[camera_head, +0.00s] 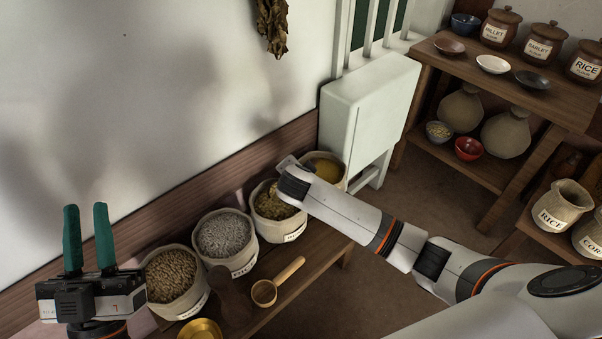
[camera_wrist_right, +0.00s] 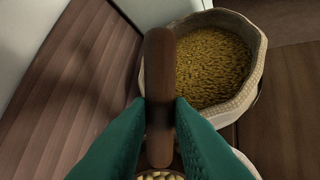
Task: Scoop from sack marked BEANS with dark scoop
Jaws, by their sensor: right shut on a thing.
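My right gripper (camera_wrist_right: 160,110) is shut on the dark brown wooden handle of the dark scoop (camera_wrist_right: 160,55). The scoop's bowl is hidden. Pale, bean-like pieces (camera_wrist_right: 162,175) show at the bottom edge of the right wrist view. My right gripper's fingers are hidden there. My left gripper (camera_head: 87,208) is at the lower left, its green fingers upright, apart and empty.
Sacks of brown (camera_head: 170,272) and grey-white grain (camera_head: 224,236) stand to the left; a yellow-grain sack (camera_wrist_right: 205,65) is beyond. A light wooden scoop (camera_head: 265,292), a dark brown shape (camera_head: 233,300) and a brass bowl (camera_head: 200,329) sit in front. A pale cabinet (camera_head: 365,110) stands behind.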

